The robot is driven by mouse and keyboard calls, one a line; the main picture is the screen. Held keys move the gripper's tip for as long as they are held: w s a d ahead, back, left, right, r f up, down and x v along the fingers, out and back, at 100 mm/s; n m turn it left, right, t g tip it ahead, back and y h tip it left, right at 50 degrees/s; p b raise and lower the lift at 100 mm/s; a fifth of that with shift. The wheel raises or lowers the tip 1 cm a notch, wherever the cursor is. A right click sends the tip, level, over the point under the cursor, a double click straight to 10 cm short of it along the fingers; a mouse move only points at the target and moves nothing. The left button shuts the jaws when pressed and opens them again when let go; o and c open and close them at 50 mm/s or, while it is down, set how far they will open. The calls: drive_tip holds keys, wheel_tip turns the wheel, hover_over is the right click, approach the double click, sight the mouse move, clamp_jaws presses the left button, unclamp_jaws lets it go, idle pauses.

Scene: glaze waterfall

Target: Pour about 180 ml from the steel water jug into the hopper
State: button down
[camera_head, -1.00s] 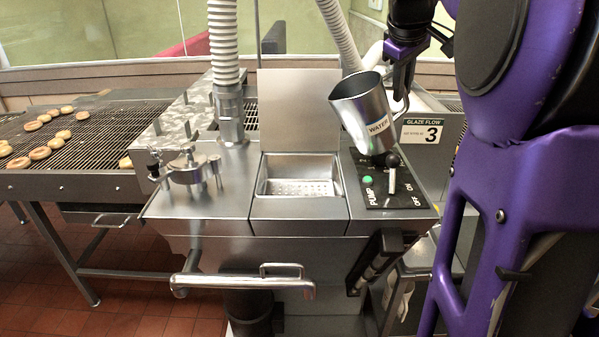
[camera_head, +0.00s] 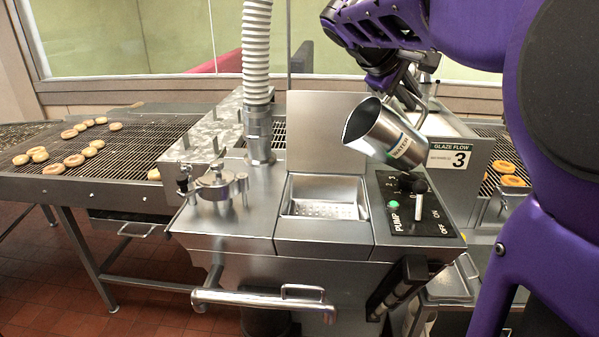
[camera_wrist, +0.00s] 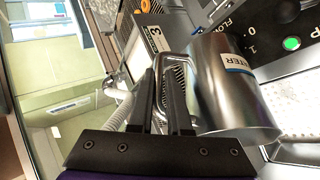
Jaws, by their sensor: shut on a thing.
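The steel water jug (camera_head: 382,134), with a WATER label, is held in the air, tilted with its mouth toward the left. It hangs up and to the right of the hopper (camera_head: 323,205), an open square basin with a perforated bottom and a raised lid behind it. No stream of water shows, and the water inside the jug is hidden. My gripper (camera_head: 392,80) is shut on the jug's handle. In the wrist view the black fingers (camera_wrist: 168,100) close on the handle beside the jug's body (camera_wrist: 230,90); the hopper is partly hidden behind the jug.
The pump panel (camera_head: 412,205) with a green light and black-knobbed lever lies right of the hopper, below the jug. A ribbed hose (camera_head: 256,50) rises at left. The GLAZE FLOW sign (camera_head: 450,158) stands behind right. Doughnuts (camera_head: 70,160) lie on the left conveyor.

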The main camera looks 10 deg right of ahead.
sight(384, 101)
drive_tip(key=shift+a+r+h, duration=0.3)
drive_tip(key=shift+a+h, duration=0.4)
drive_tip(key=shift+a, duration=0.05)
drive_tip(key=shift+s+a+f+t+h+b, duration=0.1)
drive_tip(key=shift+a+f+t+h+b, duration=0.05)
drive_tip(key=shift+a+t+h+b, duration=0.15)
drive_tip(key=shift+a+n+h+b, duration=0.4)
drive_tip(key=shift+h+b, duration=0.1)
drive_tip(key=shift+b, duration=0.25)
idle(1.7)
drive_tip(key=shift+s+a+f+t+h+b, duration=0.15)
drive_tip(key=shift+a+f+h+b, duration=0.25)
drive_tip(key=shift+a+b, duration=0.4)
drive_tip(key=shift+a+f+t+h+b, duration=0.15)
drive_tip(key=shift+a+f+h+b, duration=0.25)
drive_tip(key=shift+b, duration=0.6)
idle(0.9)
drive_tip(key=shift+y, duration=0.7)
drive_tip(key=d+r+p, duration=0.3)
drive_tip(key=p, duration=0.2)
drive_tip(key=shift+r, duration=0.15)
drive_tip(key=shift+d+f+m+g+y+p, duration=0.35)
drive_tip(key=shift+d+f+y+p, duration=0.25)
drive_tip(key=shift+d+y, duration=0.3)
drive_tip(key=shift+w+f, duration=0.15)
drive_tip(key=shift+w, duration=0.05)
drive_tip(key=shift+d+y, duration=0.55)
drive_tip(key=shift+y, duration=0.15)
